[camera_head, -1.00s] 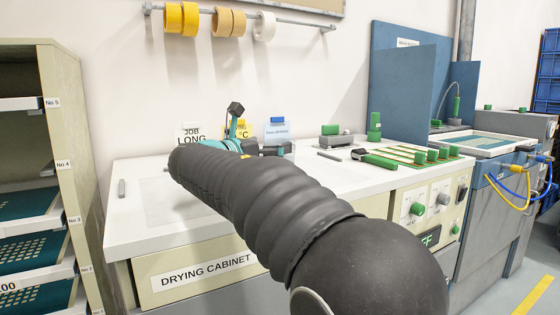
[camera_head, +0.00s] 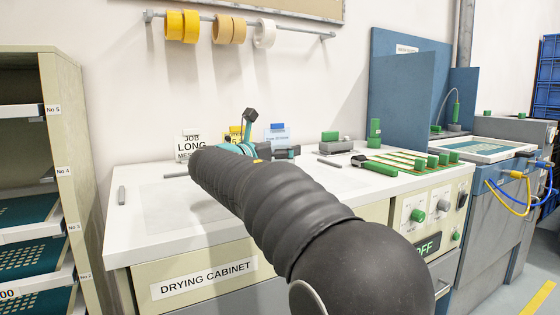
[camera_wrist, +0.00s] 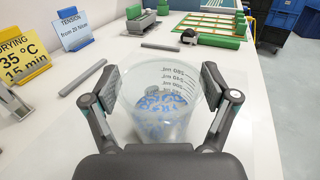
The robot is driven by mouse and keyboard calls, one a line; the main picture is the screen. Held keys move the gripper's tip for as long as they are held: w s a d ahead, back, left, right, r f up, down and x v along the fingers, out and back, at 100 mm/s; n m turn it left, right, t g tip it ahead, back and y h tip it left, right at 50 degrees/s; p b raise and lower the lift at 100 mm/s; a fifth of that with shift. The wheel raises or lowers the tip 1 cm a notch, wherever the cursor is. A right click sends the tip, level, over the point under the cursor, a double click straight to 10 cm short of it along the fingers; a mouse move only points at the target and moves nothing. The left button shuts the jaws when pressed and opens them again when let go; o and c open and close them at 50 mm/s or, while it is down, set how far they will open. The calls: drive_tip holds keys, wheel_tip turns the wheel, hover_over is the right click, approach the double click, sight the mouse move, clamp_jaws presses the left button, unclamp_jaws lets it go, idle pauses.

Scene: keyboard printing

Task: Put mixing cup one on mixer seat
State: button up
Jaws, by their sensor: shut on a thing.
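A clear mixing cup (camera_wrist: 165,105) with printed volume marks and blue lettering is between the two fingers of my gripper (camera_wrist: 161,92) in the wrist view. The fingers press on its left and right walls. The cup looks upright, and I cannot tell whether it touches the white worktop. I cannot make out a mixer seat for certain; a grey device with a green top (camera_head: 330,143) stands at the back of the worktop and also shows in the wrist view (camera_wrist: 142,22).
Job, drying (camera_wrist: 22,58) and tension (camera_wrist: 74,30) cards stand on the white worktop (camera_head: 130,225). Grey bars (camera_wrist: 83,77) lie near them. A green-handled tool (camera_head: 378,163) and a green-and-cream panel (camera_head: 415,158) lie to the right. A shelf rack (camera_head: 70,130) stands at the left.

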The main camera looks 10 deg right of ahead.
drive_tip(key=shift+r, duration=0.1)
drive_tip(key=s+d+r+p, duration=0.1)
drive_tip(key=s+d+r, duration=0.5)
drive_tip(key=s+r, duration=0.3)
drive_tip(key=shift+s+d+r, duration=0.3)
drive_tip(key=shift+d+r, duration=0.1)
drive_tip(key=shift+r, duration=0.5)
